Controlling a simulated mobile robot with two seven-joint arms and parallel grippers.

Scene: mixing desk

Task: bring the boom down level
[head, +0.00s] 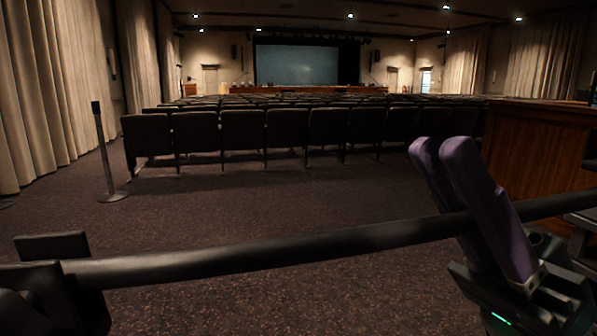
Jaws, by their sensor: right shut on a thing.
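The boom (270,252) is a long black round bar crossing the lower part of the head view. It rises from the lower left to the right edge, so it looks slightly tilted in the picture. Its left end meets a dark blocky fitting (60,285). My right gripper (443,148), with two purple fingers pointing up, is shut on the boom right of centre, and the bar passes between the fingers. The fingers hide a short stretch of the boom. My left gripper is not in view.
Rows of dark seats (265,130) stand ahead, facing a distant screen (297,64). A post on a round base (103,150) stands at left. A wooden desk or panel (540,140) is at right. The carpet (250,205) between is clear.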

